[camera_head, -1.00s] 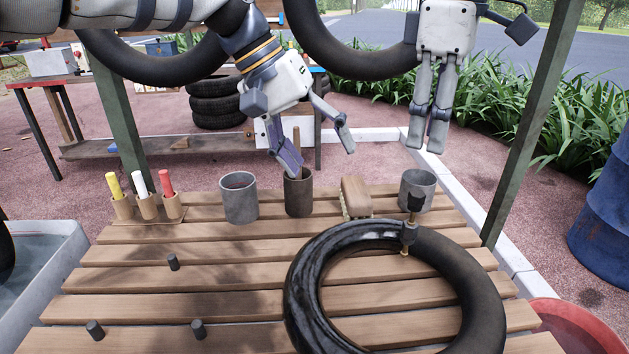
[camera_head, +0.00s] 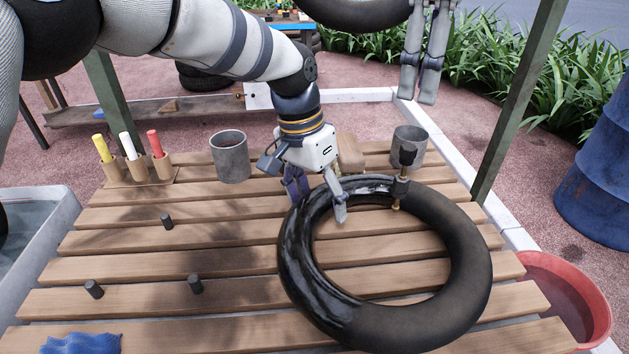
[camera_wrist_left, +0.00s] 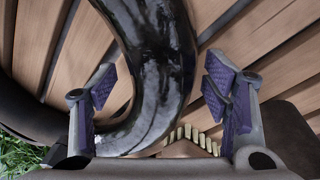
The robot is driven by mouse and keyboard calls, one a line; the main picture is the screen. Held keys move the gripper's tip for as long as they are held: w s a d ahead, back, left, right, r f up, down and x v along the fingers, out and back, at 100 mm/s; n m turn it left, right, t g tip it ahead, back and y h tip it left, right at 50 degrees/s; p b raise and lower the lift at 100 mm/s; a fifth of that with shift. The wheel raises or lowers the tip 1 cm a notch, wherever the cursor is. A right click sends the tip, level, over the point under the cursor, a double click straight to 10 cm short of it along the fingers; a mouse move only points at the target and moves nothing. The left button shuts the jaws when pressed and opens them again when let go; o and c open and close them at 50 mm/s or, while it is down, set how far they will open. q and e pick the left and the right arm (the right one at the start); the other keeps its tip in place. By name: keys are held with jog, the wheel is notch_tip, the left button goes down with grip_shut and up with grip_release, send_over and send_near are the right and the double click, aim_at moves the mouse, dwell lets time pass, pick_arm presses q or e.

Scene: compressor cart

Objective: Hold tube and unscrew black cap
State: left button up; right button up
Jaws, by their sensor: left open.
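The black tube (camera_head: 453,235) lies as a ring on the slatted table, wet and shiny on its left side. A brass valve stem (camera_head: 397,192) stands up at its upper right part, with the black cap (camera_head: 407,155) on top. My left gripper (camera_head: 318,205) is open over the tube's upper left part, one finger on each side. In the left wrist view the shiny tube (camera_wrist_left: 150,65) passes between the open fingers (camera_wrist_left: 163,98); contact is not clear. My right gripper (camera_head: 418,98) hangs beyond the table, away from the cap; its finger gap is not clear.
A grey cup (camera_head: 230,158) and three crayons in holders (camera_head: 140,170) stand at the back left. A brush (camera_head: 350,152) and another cup (camera_head: 416,140) stand behind the tube. Short dark pegs (camera_head: 195,284) and a blue cloth (camera_head: 80,343) are on the left slats.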

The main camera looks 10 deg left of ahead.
aim_at(410, 147)
pick_arm(q)
jog(key=c, duration=1.5)
pick_arm(e)
jog(key=f+m+t, duration=0.1)
jog(key=f+m, duration=0.2)
jog(key=f+m+t, duration=0.1)
jog(key=f+m, duration=0.2)
jog(key=m, duration=0.1)
jog(key=f+m+t, duration=0.1)
jog(key=f+m, duration=0.2)
jog(key=shift+s+f+m+y, duration=0.25)
jog(key=shift+f+m+y, duration=0.05)
jog(key=shift+f+y, duration=0.1)
